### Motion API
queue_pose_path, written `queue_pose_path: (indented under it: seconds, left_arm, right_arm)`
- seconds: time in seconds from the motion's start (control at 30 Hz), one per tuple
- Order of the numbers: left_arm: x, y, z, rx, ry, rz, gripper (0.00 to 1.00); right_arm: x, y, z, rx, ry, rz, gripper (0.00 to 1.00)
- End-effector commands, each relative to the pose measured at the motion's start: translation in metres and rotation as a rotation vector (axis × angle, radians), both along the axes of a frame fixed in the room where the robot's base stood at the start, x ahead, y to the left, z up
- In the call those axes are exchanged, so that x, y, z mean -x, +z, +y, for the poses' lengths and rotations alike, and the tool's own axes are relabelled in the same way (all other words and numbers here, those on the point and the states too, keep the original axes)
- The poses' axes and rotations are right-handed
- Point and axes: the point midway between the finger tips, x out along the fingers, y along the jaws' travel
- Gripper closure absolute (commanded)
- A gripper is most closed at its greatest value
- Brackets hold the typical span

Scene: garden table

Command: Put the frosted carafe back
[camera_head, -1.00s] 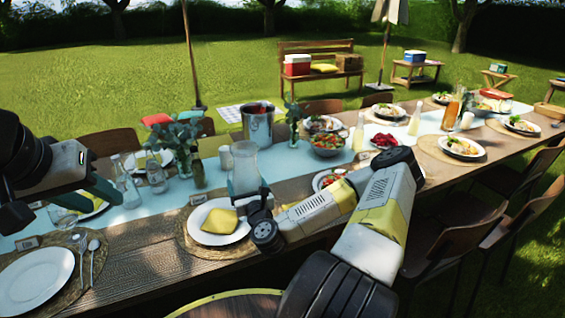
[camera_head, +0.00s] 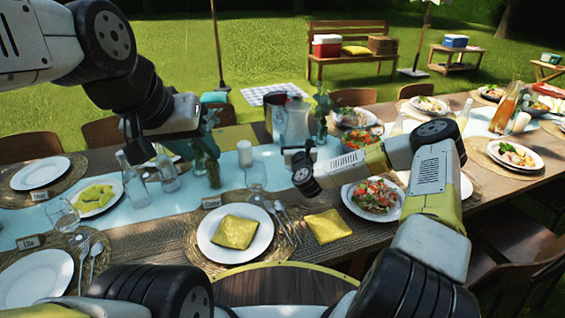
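The frosted carafe (camera_head: 297,123) is a pale, translucent vessel, upright in front of the right side of the metal bucket (camera_head: 275,112). My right gripper (camera_head: 296,149) is at its lower part and appears shut on it; the wrist hides the fingertips and the carafe's base, so I cannot tell whether it touches the table. My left gripper (camera_head: 172,143) hangs above the left part of the table, near the clear bottles, apart from the carafe. Its fingers look spread, with nothing seen between them.
A plate with a yellow napkin (camera_head: 237,233) lies in front.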

Motion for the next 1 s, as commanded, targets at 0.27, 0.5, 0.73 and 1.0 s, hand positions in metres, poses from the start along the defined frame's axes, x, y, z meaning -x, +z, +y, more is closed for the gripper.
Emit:
queue_pose_path:
  seconds: [0.27, 0.5, 0.73, 1.0]
  left_arm:
    - [0.0, 0.0, 0.0, 0.0, 0.0, 0.0, 0.64]
    - [0.0, 0.0, 0.0, 0.0, 0.0, 0.0, 0.64]
    - [0.0, 0.0, 0.0, 0.0, 0.0, 0.001, 0.64]
    - [0.0, 0.0, 0.0, 0.0, 0.0, 0.0, 0.64]
  right_arm:
    - [-0.051, 0.026, 0.046, 0.0, 0.022, -0.007, 0.93]
    - [-0.057, 0.012, 0.052, 0.0, 0.025, 0.0, 0.93]
    - [-0.057, -0.026, 0.052, 0.001, 0.024, -0.002, 0.93]
    - [-0.057, -0.052, 0.052, 0.001, 0.025, -0.002, 0.93]
